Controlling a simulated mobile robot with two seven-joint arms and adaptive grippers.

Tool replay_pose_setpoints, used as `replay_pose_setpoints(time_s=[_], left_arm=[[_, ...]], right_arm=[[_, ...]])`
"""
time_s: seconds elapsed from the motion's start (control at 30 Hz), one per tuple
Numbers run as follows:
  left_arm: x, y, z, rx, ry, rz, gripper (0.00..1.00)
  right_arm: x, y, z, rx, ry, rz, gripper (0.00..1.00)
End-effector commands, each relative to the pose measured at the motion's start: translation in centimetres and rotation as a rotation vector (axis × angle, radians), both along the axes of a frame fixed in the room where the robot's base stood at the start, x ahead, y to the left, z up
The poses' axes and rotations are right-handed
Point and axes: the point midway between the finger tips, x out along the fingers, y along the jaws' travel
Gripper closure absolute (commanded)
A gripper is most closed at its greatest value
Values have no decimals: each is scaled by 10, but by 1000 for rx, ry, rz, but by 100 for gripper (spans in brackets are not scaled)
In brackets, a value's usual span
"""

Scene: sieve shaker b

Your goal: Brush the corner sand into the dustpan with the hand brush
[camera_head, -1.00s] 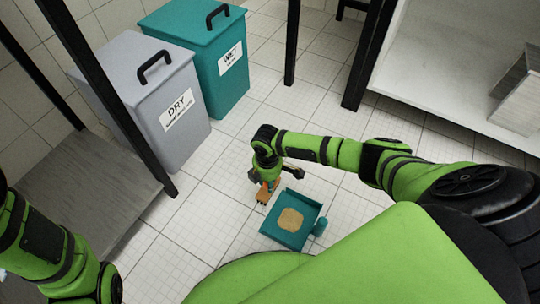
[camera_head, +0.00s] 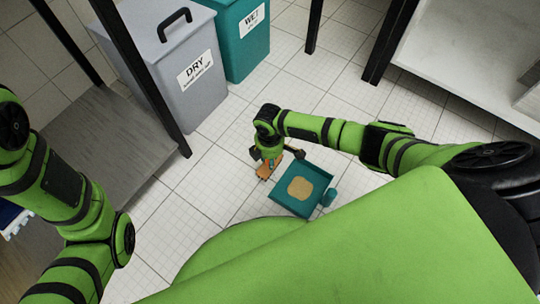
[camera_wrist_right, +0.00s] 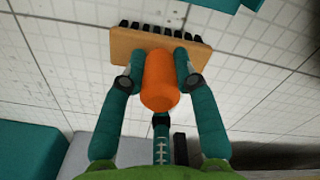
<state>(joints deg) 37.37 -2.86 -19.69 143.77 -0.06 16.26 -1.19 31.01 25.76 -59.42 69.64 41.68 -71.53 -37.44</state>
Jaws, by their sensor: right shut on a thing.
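The teal dustpan (camera_head: 318,173) lies on the floor tiles with a flat patch of tan sand (camera_head: 300,188) in it. My right gripper (camera_head: 268,161) is just left of the dustpan, low over the floor. In the right wrist view its teal fingers (camera_wrist_right: 160,80) are shut on the orange handle of the hand brush (camera_wrist_right: 127,46). I cannot tell whether the bristles touch the floor. My left arm shows at the left, but its gripper is out of view. No sand pile is clear on the floor.
A grey DRY bin (camera_head: 165,60) and a teal WET bin (camera_head: 240,45) stand at the back. A grey shelf (camera_head: 110,145) with black posts is at left, a white shelf (camera_head: 470,60) at right. Tiled floor between them is mostly clear.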

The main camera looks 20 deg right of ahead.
Motion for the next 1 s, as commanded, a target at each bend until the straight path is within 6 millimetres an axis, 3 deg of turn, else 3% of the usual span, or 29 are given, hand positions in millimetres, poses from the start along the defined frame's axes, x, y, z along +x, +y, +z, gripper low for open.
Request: replay_pose_setpoints(time_s=[0.2, 0.47, 0.73, 1.0], left_arm=[[0, 0, -8, 0, 0, 0, 33], [0, 0, -7, 0, 0, 0, 33], [0, 0, 5, 0, 0, 0, 33], [0, 0, 4, 0, 0, 0, 33]], right_arm=[[0, 0, -11, 0, 0, 0, 99], [0, 0, -11, 0, 0, 0, 99], [-8, -4, -8, 1, 2, 0, 99], [-8, -4, -10, 0, 0, 0, 99]])
